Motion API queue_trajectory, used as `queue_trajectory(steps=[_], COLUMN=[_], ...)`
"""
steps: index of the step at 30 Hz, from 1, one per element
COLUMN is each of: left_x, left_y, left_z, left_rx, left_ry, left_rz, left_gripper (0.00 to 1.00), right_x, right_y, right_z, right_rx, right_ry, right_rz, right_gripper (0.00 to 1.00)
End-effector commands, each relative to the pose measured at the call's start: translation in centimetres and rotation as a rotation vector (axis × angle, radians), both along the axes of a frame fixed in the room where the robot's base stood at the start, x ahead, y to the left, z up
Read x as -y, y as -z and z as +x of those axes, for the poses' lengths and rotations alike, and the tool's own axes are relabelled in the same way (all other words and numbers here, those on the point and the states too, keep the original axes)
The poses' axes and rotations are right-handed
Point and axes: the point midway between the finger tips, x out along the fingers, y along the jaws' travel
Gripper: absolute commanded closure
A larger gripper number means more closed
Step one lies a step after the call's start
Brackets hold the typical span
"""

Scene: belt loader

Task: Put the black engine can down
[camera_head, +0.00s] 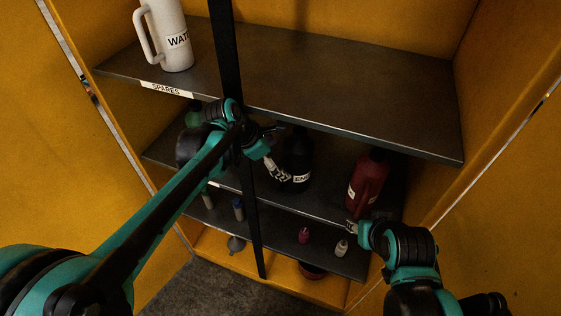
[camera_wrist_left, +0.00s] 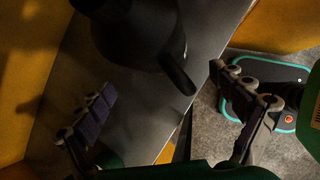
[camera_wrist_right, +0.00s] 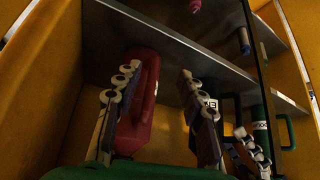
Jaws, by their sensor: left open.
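The black engine can (camera_head: 297,155) stands on the middle shelf, its white label partly showing. In the left wrist view the can (camera_wrist_left: 140,35) is dark, its handle pointing down right. My left gripper (camera_head: 277,172) is at the can's left front side in the head view. Its fingers (camera_wrist_left: 165,112) are spread wide, with the can beyond them and nothing seen clamped between. My right gripper (camera_head: 352,227) is low in front of the red can (camera_head: 368,178). In the right wrist view its fingers (camera_wrist_right: 163,112) are apart; whether they touch the red can (camera_wrist_right: 137,105) is unclear.
A white water jug (camera_head: 168,35) stands on the top shelf (camera_head: 340,90), otherwise clear. A green can (camera_wrist_right: 262,130) is left of the black one, mostly behind my left arm. Small bottles (camera_head: 304,236) stand on the lower shelf. A black upright post (camera_head: 228,60) crosses the shelf front.

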Motion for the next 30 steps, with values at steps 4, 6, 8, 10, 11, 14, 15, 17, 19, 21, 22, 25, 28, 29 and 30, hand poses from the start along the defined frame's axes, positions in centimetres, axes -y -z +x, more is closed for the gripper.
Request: queue_trajectory(steps=[4,6,8,10,11,14,15,17,19,21,22,25,28,29,30], left_x=[-0.3,-0.4,-0.7,-1.5,-2.0,-4.2,-5.3,-6.8,-8.5,-10.0,-10.6,-12.2,-13.2,-13.3,-13.5], left_y=[-0.5,-0.5,-0.5,-0.7,-0.8,-1.0,-0.9,-0.7,-0.3,0.4,0.6,1.6,2.2,2.4,2.5], left_z=[-0.2,-0.4,-0.8,-1.8,-2.4,-5.5,-6.9,-8.9,-11.1,-13.1,-13.9,-15.9,-17.1,-17.3,-17.5], left_rx=[0.0,0.01,0.032,0.083,0.114,0.258,0.32,0.403,0.484,0.543,0.564,0.604,0.619,0.621,0.622], left_ry=[0.001,0.013,0.042,0.11,0.154,0.375,0.487,0.657,0.858,1.053,1.132,1.36,1.519,1.552,1.588], left_rz=[0.0,0.009,0.032,0.081,0.116,0.286,0.371,0.502,0.656,0.802,0.859,1.019,1.123,1.145,1.166], left_gripper=[0.05,0.05,0.05,0.05,0.05,0.05,0.05,0.05,0.05,0.05,0.05,0.05,0.05,0.05,0.05], right_x=[0.0,0.0,0.0,0.0,0.0,0.0,0.0,0.0,0.0,0.0,0.0,0.0,0.0,0.0,0.0], right_y=[-0.2,-0.1,-0.1,-0.1,-0.1,-0.1,-0.1,-0.1,-0.1,-0.1,-0.1,-0.1,-0.1,-0.1,-0.1], right_z=[0.0,0.0,0.0,0.0,0.0,0.0,0.0,0.0,0.0,0.0,0.0,0.0,0.0,0.0,0.0], right_rx=[0.0,0.0,0.0,0.0,0.0,0.0,0.0,0.0,0.0,0.0,0.0,0.0,0.0,0.0,0.0], right_ry=[0.0,0.0,0.0,0.0,0.0,0.0,0.0,0.0,0.0,0.0,0.0,0.0,0.0,0.0,0.0], right_rz=[0.0,0.0,0.0,0.0,0.0,0.0,0.0,0.0,0.0,0.0,0.0,0.0,0.0,0.0,0.0], right_gripper=[0.6,0.6,0.6,0.6,0.6,0.6,0.6,0.6,0.6,0.6,0.6,0.6,0.6,0.6,0.6])
